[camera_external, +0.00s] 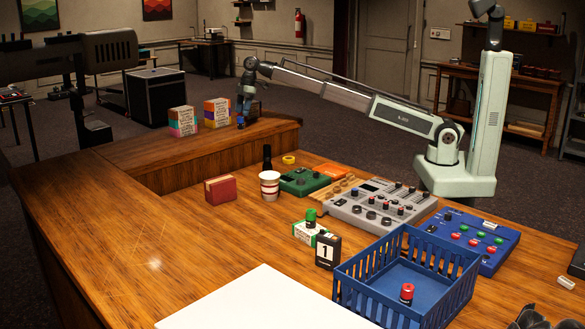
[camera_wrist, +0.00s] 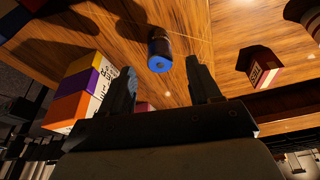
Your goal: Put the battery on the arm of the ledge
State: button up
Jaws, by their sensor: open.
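A dark cylinder with a blue end, which looks like the battery (camera_wrist: 159,48), stands on wood just beyond my fingertips in the wrist view. In the external view its small blue part (camera_external: 241,121) shows low beside my gripper (camera_external: 246,108), on the raised wooden ledge (camera_external: 190,152). My gripper also shows in the wrist view (camera_wrist: 160,72). Its fingers are open and apart, with nothing visibly held between them. Two similar cylinders show in the external view: a red-topped one (camera_external: 407,293) in the blue basket and a green-topped one (camera_external: 311,217) on a small box.
Colourful boxes (camera_external: 183,121) (camera_external: 217,112) stand on the ledge left of my gripper. On the lower desk are a red box (camera_external: 221,189), a striped cup (camera_external: 269,186), a grey mixer (camera_external: 380,205) and a blue basket (camera_external: 440,300). The desk's left side is clear.

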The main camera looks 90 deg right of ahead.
jog(key=shift+v, duration=2.95)
